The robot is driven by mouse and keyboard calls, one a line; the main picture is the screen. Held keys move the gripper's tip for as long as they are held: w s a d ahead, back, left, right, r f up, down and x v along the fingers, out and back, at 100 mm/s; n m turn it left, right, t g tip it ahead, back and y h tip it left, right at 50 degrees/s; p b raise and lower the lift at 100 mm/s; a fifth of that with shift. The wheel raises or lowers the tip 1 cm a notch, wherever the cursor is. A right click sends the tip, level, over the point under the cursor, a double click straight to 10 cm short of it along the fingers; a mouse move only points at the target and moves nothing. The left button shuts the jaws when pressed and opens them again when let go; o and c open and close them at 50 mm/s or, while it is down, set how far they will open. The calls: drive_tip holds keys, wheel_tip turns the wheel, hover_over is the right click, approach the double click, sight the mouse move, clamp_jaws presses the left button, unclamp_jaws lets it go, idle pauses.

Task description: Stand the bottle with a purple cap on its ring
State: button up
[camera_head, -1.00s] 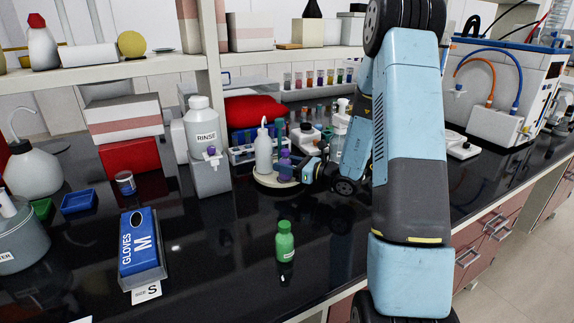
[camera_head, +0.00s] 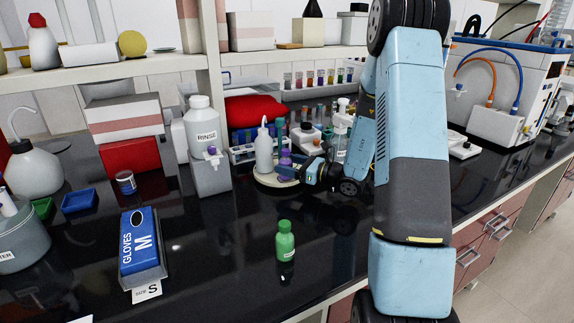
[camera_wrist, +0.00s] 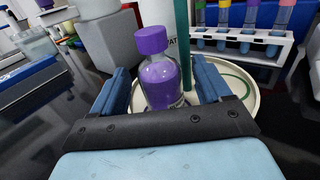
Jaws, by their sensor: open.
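The bottle with a purple cap (camera_wrist: 160,78) is clear with purple contents. It stands on a round cream tray (camera_wrist: 251,105), between the two fingers of my gripper (camera_wrist: 162,88), with a gap visible on the right. My gripper is open around it. In the head view the bottle (camera_head: 285,160) looks upright, and my gripper (camera_head: 296,173) reaches it from the right. The bottle's base is hidden by the gripper, so I cannot tell whether it is on a ring. A thin green ring (camera_wrist: 238,78) shows on the tray to the right of the bottle.
A white wash bottle (camera_head: 263,152) stands on the tray just left of the purple-capped bottle. A rack of tubes (camera_wrist: 240,42) is behind. A green bottle (camera_head: 285,241) stands on the black bench in front. A grey block with the RINSE bottle (camera_head: 201,130) is left.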

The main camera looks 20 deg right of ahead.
drive_tip(key=v, duration=1)
drive_tip(key=shift+s+d, duration=0.2)
drive_tip(key=shift+s+r, duration=0.1)
drive_tip(key=shift+s, duration=0.05)
drive_tip(key=s+a+r+n+g+h, duration=0.1)
drive_tip(key=s+a+r+n+g, duration=0.4)
drive_tip(key=s+a+n+g, duration=0.15)
drive_tip(key=s+a+r+n+g+h, duration=0.2)
drive_tip(key=s+a+r+n+g, duration=0.3)
drive_tip(key=s+a+n, duration=0.25)
drive_tip(key=s+d+r+n+t+h, duration=0.5)
drive_tip(key=s+r+n+h, duration=0.4)
drive_tip(key=s+n, duration=0.3)
drive_tip(key=shift+s+d+r+h, duration=0.2)
drive_tip(key=shift+s+d+h, duration=0.2)
drive_tip(key=shift+h, duration=0.3)
drive_tip(key=shift+c, duration=0.2)
